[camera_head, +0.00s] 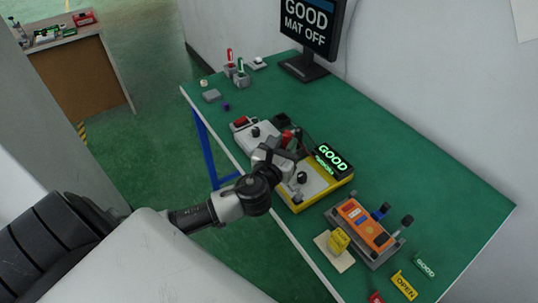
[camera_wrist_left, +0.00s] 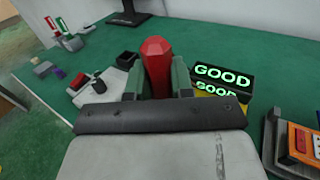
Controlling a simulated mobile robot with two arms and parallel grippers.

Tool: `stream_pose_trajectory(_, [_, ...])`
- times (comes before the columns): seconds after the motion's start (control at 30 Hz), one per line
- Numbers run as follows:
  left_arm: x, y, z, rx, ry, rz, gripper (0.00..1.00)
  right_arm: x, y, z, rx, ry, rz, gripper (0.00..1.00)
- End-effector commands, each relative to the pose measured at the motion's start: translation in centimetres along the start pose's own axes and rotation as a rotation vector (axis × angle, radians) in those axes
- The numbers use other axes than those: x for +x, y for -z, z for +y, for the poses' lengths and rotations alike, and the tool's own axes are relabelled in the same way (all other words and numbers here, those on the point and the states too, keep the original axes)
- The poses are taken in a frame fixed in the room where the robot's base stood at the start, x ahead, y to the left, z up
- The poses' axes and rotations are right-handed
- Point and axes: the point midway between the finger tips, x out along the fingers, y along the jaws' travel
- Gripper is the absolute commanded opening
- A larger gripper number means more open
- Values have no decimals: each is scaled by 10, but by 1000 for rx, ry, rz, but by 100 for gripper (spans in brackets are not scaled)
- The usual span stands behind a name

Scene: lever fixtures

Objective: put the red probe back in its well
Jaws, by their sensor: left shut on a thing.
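My left gripper (camera_head: 287,152) is shut on the red probe (camera_head: 287,137) above the tester with the yellow base (camera_head: 318,190). In the left wrist view the red probe (camera_wrist_left: 156,65) stands up between the two green-grey fingers of the left gripper (camera_wrist_left: 157,80); its lower end is hidden by the gripper. A small black open-topped block (camera_wrist_left: 127,59), which may be the well, is just behind and left of the probe; it also shows in the head view (camera_head: 281,119). My right gripper is not in view.
A display reading GOOD (camera_head: 331,160) stands close right of the gripper. A grey box with a black knob (camera_head: 255,132) is on the left. An orange meter in a grey fixture (camera_head: 362,225) is nearer. A monitor (camera_head: 309,30) and red and green handles (camera_head: 240,68) are farther back.

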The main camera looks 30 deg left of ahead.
Motion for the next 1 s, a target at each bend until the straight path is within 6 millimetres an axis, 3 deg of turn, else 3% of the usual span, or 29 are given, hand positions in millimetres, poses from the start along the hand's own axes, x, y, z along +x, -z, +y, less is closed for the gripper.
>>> stream_pose_trajectory(0.1, [11, 19, 26, 5, -2, 2, 0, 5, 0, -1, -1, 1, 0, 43])
stream_pose_trajectory(0.3, [23, 35, 52, 2, 0, 0, 0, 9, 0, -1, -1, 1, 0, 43])
stream_pose_trajectory(0.43, [25, 42, 58, 0, 0, 0, 0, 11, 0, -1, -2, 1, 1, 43])
stream_pose_trajectory(0.7, [25, 78, 57, 0, 0, 2, 0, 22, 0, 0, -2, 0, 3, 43])
stream_pose_trajectory(1.0, [25, 78, 57, 0, 1, 0, 0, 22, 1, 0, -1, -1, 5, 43])
